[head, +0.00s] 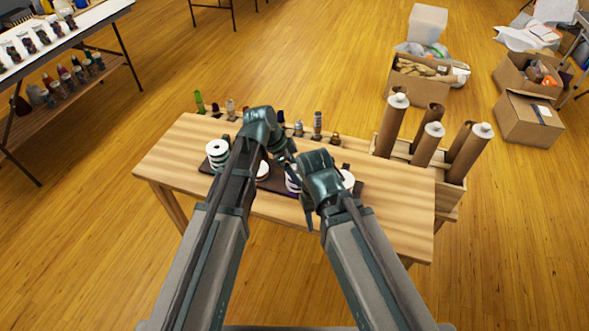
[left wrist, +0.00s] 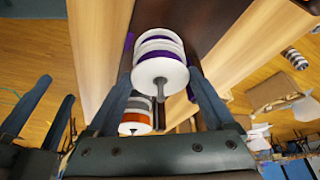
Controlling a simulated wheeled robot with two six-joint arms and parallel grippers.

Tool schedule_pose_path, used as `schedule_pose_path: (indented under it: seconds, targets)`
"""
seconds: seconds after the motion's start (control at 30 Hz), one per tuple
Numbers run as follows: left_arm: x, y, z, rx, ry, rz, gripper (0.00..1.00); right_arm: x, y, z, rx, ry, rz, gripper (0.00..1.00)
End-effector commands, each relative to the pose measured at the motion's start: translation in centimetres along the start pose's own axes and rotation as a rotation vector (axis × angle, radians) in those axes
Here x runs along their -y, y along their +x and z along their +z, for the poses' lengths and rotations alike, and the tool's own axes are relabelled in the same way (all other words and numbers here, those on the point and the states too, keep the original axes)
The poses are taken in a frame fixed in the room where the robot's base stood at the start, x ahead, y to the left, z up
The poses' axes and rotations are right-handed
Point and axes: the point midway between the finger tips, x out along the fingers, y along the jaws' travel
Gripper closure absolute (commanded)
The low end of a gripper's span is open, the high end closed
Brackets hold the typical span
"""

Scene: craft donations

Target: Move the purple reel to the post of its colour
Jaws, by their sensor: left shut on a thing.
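My left gripper (head: 291,158) is shut on the purple reel (left wrist: 159,71), a white-flanged reel with purple winding. In the left wrist view its fingers (left wrist: 162,85) lie on both sides of the reel. A post tip shows through its centre, and more white and purple layers lie behind it in line. In the head view this purple and white stack (head: 292,182) is partly hidden by my grippers. The dark base board (head: 273,187) runs along the table under the stacks. My right gripper (head: 309,207) is close by on the right; its fingers look apart and empty in the left wrist view (left wrist: 48,120).
A black and white reel stack (head: 217,153) stands at the board's left end, another white-topped reel (head: 347,179) at its right. An orange and grey stack (left wrist: 135,118) shows in the wrist view. Bottles line the table's back edge; cardboard tubes (head: 393,125) stand at right.

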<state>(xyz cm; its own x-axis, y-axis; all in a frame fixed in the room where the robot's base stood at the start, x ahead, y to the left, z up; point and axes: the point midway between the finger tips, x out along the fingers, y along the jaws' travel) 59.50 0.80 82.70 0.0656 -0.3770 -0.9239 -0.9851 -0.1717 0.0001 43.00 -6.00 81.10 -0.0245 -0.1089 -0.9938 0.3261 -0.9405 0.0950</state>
Motion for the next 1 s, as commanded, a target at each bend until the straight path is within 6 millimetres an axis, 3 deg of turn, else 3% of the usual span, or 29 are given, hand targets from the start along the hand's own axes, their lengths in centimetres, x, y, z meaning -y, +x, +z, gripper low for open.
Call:
schedule_pose_path:
  seconds: [0.2, 0.23, 0.3, 0.67, 1.0]
  targets:
    - [0.0, 0.0, 0.0, 0.0, 0.0, 0.0, 0.66, 0.0, 0.0, 0.0, 0.0, 0.0, 0.0, 0.5]
    - [0.0, 0.0, 0.0, 0.0, 0.0, 0.0, 0.09, 0.0, 0.0, 0.0, 0.0, 0.0, 0.0, 0.5]
    - [0.0, 0.0, 0.0, 0.0, 0.0, 0.0, 0.0, 0.0, 0.0, 0.0, 0.0, 0.0, 0.0, 0.5]
    - [0.0, -0.3, 0.0, 0.0, 0.0, 0.0, 0.0, 0.0, -0.3, 0.0, 0.0, 0.0, 0.0, 0.5]
    - [0.0, -3.8, -0.2, 0.0, 0.0, -0.001, 0.0, -0.3, -3.5, 0.2, 0.0, 0.0, 0.0, 0.5]
